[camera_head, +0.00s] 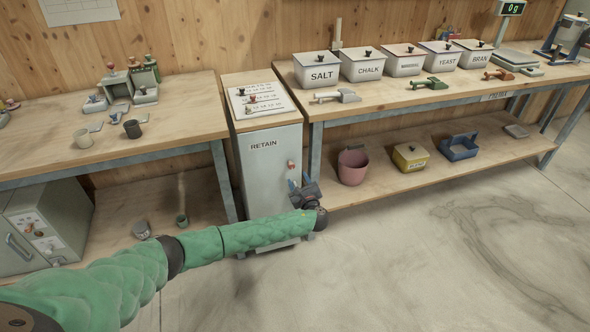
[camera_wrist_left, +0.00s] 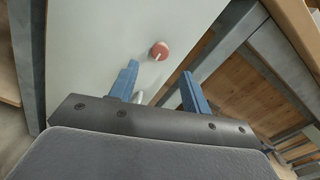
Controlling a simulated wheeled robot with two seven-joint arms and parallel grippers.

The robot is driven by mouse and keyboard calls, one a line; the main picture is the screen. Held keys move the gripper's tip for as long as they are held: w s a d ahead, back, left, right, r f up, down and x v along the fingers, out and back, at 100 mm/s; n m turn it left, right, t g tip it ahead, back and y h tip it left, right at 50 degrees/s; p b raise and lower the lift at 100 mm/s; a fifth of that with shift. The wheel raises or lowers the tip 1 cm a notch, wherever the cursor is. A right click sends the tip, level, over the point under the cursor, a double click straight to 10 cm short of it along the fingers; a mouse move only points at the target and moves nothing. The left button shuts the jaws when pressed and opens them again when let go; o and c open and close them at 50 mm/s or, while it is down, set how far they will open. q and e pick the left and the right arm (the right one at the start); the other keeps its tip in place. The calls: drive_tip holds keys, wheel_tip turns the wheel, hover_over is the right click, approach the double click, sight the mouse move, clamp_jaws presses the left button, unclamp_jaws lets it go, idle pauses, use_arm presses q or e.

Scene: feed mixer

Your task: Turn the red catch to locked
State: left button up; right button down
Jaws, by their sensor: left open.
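The red catch (camera_head: 291,165) is a small round knob on the front of the grey cabinet marked RETAIN (camera_head: 263,172), near its right edge. In the left wrist view the red catch (camera_wrist_left: 160,50) shows with a short pale pointer on it, beyond and between the two blue fingers. My left gripper (camera_head: 301,187) is just below the catch in the head view and close to the cabinet door. It is open, and its fingers (camera_wrist_left: 160,92) do not touch the catch. My right gripper is not in view.
A workbench (camera_head: 420,98) with labelled tins stands right of the cabinet, its blue-grey leg (camera_head: 314,150) close to the door's right edge. A pink bucket (camera_head: 352,166) sits on its lower shelf. Another bench (camera_head: 180,118) stands left. The floor in front is clear.

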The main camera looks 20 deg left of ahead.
sight(292, 167)
use_arm(q)
drive_tip(key=shift+p+x, duration=0.45)
drive_tip(key=shift+x, duration=3.45)
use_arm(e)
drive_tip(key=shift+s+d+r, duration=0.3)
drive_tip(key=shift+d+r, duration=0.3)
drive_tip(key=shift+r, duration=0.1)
use_arm(q)
drive_tip(key=shift+c, duration=0.5)
